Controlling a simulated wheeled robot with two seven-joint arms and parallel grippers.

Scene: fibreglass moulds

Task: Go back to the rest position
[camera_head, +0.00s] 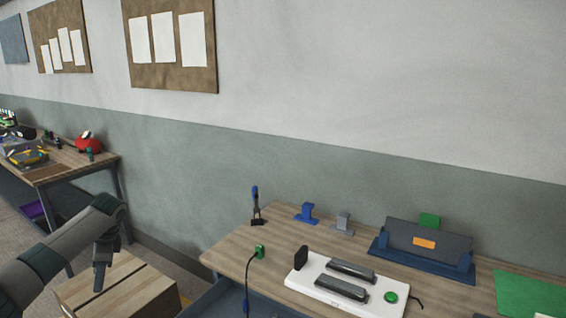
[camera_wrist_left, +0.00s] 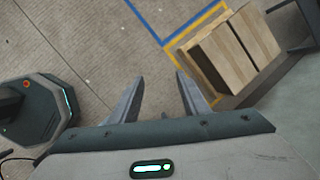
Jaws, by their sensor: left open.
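My left arm comes in from the left in the head view. My left gripper (camera_head: 99,280) points down above the floor, in front of a cardboard box and left of the workbench. In the left wrist view its two fingers (camera_wrist_left: 160,85) are spread apart with only floor between them, so it is open and empty. My right gripper is in neither view.
The cardboard box (camera_head: 125,290) stands on the floor close to my left gripper; it shows in the left wrist view (camera_wrist_left: 235,50) beside yellow and blue floor lines. The workbench (camera_head: 235,255) holds a white fixture (camera_head: 320,292) and a blue stand (camera_head: 425,265).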

